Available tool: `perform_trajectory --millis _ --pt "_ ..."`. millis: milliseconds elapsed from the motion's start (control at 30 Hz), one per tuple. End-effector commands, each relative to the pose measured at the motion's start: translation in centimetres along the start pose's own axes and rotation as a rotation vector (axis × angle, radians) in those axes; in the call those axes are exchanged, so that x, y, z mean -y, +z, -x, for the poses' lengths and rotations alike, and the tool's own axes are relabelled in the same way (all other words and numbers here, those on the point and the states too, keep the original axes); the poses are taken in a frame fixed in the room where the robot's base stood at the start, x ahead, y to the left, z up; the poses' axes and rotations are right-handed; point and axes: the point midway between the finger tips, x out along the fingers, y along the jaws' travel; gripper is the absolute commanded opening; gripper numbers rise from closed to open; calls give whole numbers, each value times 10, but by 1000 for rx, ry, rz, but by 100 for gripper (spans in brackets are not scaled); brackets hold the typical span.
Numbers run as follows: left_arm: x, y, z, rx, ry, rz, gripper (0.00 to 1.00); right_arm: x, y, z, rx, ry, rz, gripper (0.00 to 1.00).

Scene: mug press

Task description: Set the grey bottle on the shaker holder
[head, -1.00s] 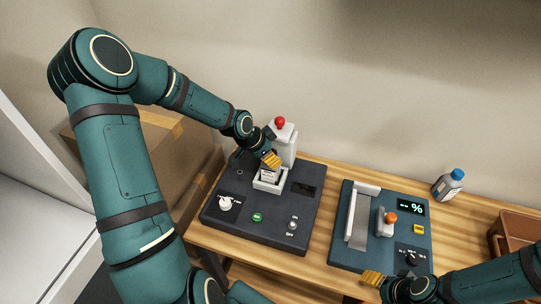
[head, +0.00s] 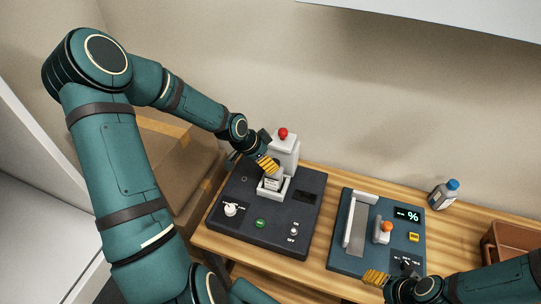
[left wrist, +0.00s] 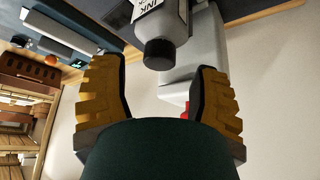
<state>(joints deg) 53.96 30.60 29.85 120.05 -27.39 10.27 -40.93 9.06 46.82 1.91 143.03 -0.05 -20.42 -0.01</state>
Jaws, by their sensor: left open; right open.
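A grey bottle with a black cap (left wrist: 158,54) and a white INK label stands in the light-grey holder (head: 261,192) on the dark shaker machine (head: 262,236). In the head view only its label (head: 271,184) shows clearly; my left gripper hides its top. My left gripper (head: 268,165) is open just above and behind the bottle. In the left wrist view the cap lies ahead, between the two open fingers, with no contact visible. My right gripper (head: 375,277) is open and empty at the front edge of the blue-grey device.
A grey post with a red knob (head: 283,133) rises behind the holder. The blue-grey device (head: 345,259) with an orange knob (head: 387,226) stands to the right. A blue-capped bottle (head: 444,195) and a brown bin (head: 507,248) are farther right. Cardboard boxes (head: 179,165) are at left.

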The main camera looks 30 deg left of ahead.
Motion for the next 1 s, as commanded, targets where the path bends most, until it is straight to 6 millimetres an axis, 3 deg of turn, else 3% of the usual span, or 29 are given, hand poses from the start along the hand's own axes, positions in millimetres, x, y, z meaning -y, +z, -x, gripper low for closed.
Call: perform_trajectory --millis 100,300,1000 --pt "1 0 15 0 -3 1 62 2 -1 4 0 0 1 62" --pt "0 0 25 0 -1 1 62 2 -1 5 1 0 1 62" --pt "0 0 25 0 0 0 62 2 -1 5 1 -1 1 62"
